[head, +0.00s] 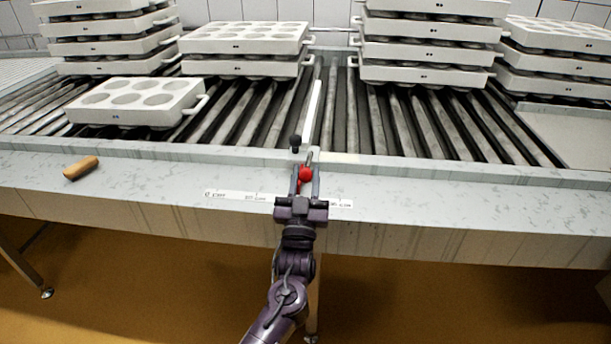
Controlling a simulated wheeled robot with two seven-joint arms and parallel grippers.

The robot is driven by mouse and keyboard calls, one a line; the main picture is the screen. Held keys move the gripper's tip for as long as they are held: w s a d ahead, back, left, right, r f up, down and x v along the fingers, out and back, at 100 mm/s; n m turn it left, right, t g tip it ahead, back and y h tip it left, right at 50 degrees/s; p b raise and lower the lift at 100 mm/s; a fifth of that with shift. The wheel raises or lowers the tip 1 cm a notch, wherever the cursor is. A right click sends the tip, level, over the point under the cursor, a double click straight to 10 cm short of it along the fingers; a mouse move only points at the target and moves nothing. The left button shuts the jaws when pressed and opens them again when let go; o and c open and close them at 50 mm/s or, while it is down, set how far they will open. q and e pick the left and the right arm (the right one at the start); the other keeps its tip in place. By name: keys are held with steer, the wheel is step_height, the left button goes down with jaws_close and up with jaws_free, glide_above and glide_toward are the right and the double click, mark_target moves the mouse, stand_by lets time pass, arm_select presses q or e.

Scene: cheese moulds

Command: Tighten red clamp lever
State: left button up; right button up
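The red clamp lever's round red knob (305,174) shows at the front edge of the roller table, near the middle. A dark-topped post (295,143) stands just behind it, beside the lower end of a long pale guide rail (315,112). My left gripper (306,177) reaches up from below, with one finger on each side of the red knob. The fingers are apart, but whether they press on the knob or only flank it cannot be told. The gripper hides most of the lever. My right gripper is not in view.
White moulds (137,102) stand on the rollers, one alone at left and several in stacks behind. An orange-brown handle-like piece (82,168) lies on the left front ledge. A labelled strip (233,195) runs along the edge. The rollers right of the rail are clear in front.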

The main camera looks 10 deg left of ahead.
arm_select(q)
steer(key=shift+o, duration=1.2)
steer(key=shift+f, duration=0.1)
steer(key=shift+o, duration=0.3)
steer(key=shift+s, duration=0.1)
steer(key=v, duration=0.7)
steer(key=shift+s, duration=0.25)
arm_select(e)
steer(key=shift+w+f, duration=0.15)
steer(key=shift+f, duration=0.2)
arm_select(q)
steer(key=shift+f, duration=0.1)
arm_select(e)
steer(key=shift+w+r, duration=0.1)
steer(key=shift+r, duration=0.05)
